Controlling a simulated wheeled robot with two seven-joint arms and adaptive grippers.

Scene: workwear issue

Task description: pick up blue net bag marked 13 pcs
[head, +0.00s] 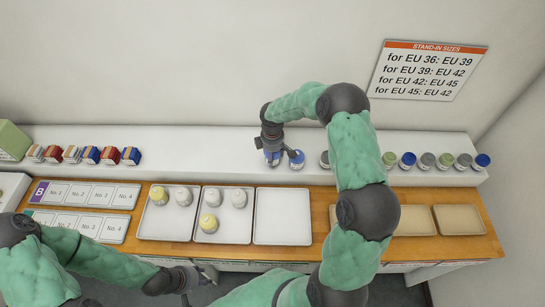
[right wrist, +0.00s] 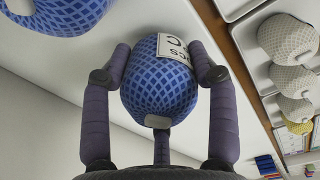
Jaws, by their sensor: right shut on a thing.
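A blue net bag (right wrist: 160,88) with a white label sits between the two fingers of my right gripper (right wrist: 160,75), which touch it on both sides. Its label shows part of "PCS"; the number is cut off by a finger and cannot be read. In the head view this bag (head: 272,159) is at the white shelf, under the right gripper (head: 274,148). Another blue net bag (head: 296,159) stands just to its right. My left gripper (head: 188,283) is low at the front, its fingers apart and empty, away from the bags.
The white shelf (head: 210,150) also bears small boxes at left and several green, grey and blue bags (head: 407,160) at right. My right arm hides part of the shelf.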

